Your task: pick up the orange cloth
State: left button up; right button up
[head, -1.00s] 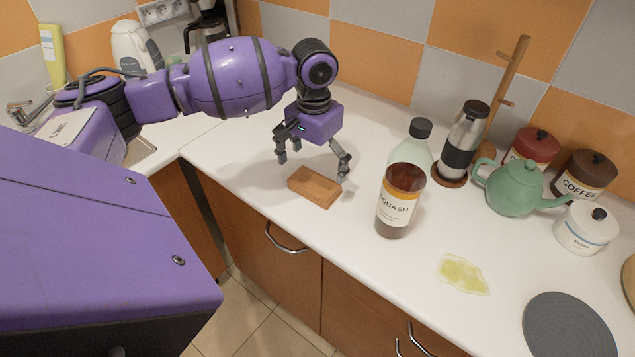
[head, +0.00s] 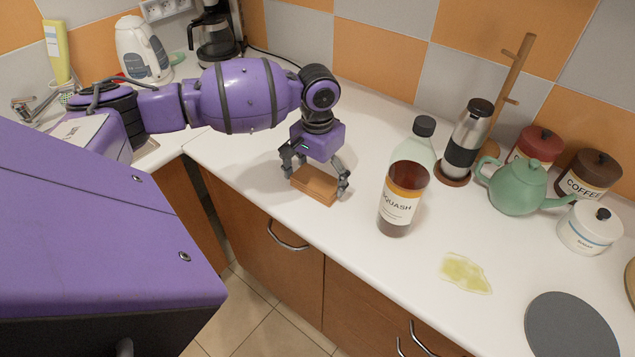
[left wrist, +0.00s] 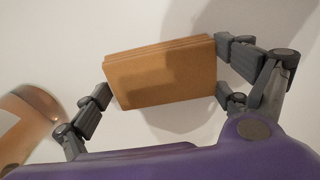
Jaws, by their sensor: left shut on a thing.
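The orange cloth (head: 316,184) is a folded, block-like orange-brown stack on the white counter, left of the squash bottle. My left gripper (head: 317,183) is over it with its fingers at the cloth's two ends, shut on it. In the left wrist view the cloth (left wrist: 162,74) lies between the fingers (left wrist: 160,82), a finger at its left end and fingers at its right end. The cloth appears at or very near counter height. My right gripper is not in view.
The squash bottle (head: 402,190) stands close to the right of my left gripper. Behind it are a steel flask (head: 465,145) and a green teapot (head: 518,187). A yellow-green spill (head: 465,272) and a grey round mat (head: 570,325) lie at the front right. The counter's front edge is near the cloth.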

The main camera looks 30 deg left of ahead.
aim_at(318, 179)
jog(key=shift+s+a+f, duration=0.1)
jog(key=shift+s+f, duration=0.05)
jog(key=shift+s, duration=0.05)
pick_arm(q)
jog(key=shift+w+r, duration=0.1)
jog(key=shift+r, duration=0.5)
notch_tip(318, 179, up, 2)
jog(key=shift+r, duration=0.2)
jog(key=s+d+r, duration=0.1)
jog(key=s+r, duration=0.1)
jog(key=r, duration=0.1)
jog(key=s+d+r+p, duration=0.1)
jog(key=r, duration=0.1)
jog(key=shift+s+d+r, duration=0.1)
jog(key=shift+s+d, duration=0.2)
jog(key=shift+d, duration=0.05)
jog(key=s+d+r+p, duration=0.1)
jog(key=s+d+r, duration=0.3)
jog(key=s, duration=0.3)
jog(key=shift+s+d, duration=0.35)
jog(key=shift+d, duration=0.55)
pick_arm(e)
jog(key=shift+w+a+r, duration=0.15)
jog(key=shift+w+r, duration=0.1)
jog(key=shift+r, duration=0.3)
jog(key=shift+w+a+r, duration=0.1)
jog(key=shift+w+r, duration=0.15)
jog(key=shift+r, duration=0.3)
pick_arm(q)
jog(key=shift+r, duration=0.1)
